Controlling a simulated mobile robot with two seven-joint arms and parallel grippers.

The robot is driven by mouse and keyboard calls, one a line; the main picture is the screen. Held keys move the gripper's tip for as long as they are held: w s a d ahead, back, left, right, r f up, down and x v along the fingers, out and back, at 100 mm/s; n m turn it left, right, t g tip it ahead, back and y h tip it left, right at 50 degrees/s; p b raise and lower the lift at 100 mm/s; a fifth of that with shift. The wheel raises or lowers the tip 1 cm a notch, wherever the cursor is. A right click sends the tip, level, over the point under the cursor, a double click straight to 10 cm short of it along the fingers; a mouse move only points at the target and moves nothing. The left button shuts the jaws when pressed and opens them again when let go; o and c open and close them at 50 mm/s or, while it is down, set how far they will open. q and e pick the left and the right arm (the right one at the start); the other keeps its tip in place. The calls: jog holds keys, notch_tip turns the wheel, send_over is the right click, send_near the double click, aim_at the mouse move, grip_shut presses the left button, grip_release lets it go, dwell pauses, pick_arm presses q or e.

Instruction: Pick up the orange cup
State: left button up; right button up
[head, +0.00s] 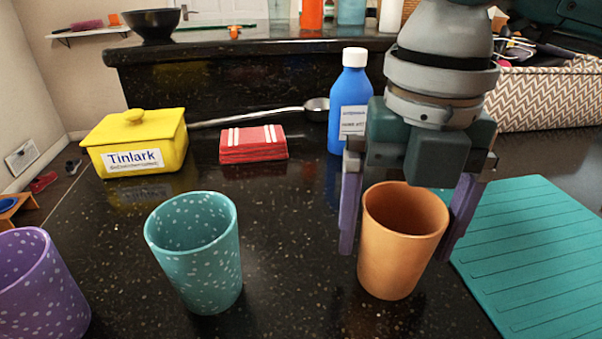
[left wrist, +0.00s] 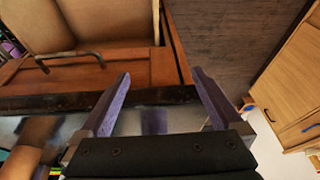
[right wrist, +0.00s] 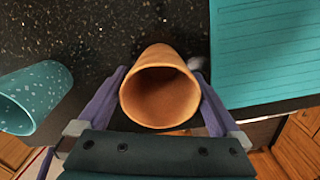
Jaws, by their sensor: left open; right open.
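The orange cup (head: 398,245) stands upright on the dark speckled counter, at the right of the middle in the head view. My right gripper (head: 398,245) is open, with one purple finger on each side of the cup. In the right wrist view the cup (right wrist: 160,92) sits between the two fingers of the right gripper (right wrist: 160,95), its open mouth facing the camera. I cannot tell whether the fingers touch it. My left gripper (left wrist: 158,100) is open and empty in the left wrist view, away from the counter top. It does not show in the head view.
A teal speckled cup (head: 200,255) and a purple speckled cup (head: 38,285) stand to the left. A teal board (head: 540,255) lies to the right. Behind are a blue bottle (head: 349,105), red cloths (head: 253,146), a ladle (head: 250,117) and a yellow box (head: 135,140).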

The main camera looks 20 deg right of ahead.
notch_tip(320, 180, down, 2)
jog(key=shift+f, duration=0.2)
jog(key=c, duration=1.1)
jog(key=shift+r, duration=0.2)
jog(key=shift+c, duration=0.2)
